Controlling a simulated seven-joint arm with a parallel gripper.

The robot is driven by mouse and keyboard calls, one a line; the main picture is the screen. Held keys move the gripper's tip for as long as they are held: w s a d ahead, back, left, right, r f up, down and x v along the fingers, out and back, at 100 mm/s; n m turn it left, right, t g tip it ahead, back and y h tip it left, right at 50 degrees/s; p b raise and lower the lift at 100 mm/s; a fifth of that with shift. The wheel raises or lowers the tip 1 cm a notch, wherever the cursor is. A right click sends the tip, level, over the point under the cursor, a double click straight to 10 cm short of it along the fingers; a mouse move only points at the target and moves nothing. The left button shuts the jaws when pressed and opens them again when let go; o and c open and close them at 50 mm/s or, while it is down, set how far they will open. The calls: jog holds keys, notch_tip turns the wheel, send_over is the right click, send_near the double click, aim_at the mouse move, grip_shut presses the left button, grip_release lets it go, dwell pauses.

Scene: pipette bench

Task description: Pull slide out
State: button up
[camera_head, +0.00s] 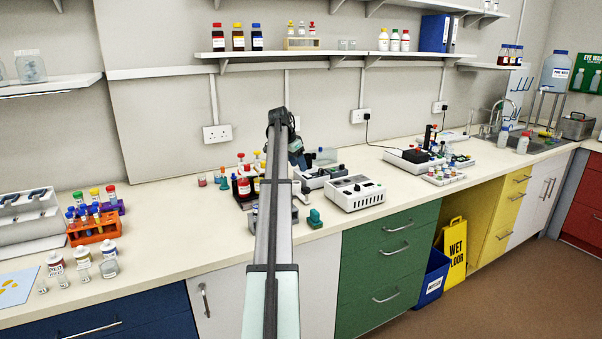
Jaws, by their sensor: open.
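My arm reaches up the middle of the view, and my gripper (302,164) points down over the bench beside a grey instrument (317,179). The gripper is small and dark here; it is open, and I see nothing held in it. A white box-shaped instrument (354,193) with a slotted top and front controls stands just to the right. I cannot make out a slide in this view; it may be too small or hidden by the arm.
An orange tube rack (94,228) stands at left. A black-topped device (414,158) is further right. Bare worktop (185,230) lies left of the arm.

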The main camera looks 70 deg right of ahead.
jog(key=shift+v, duration=0.9)
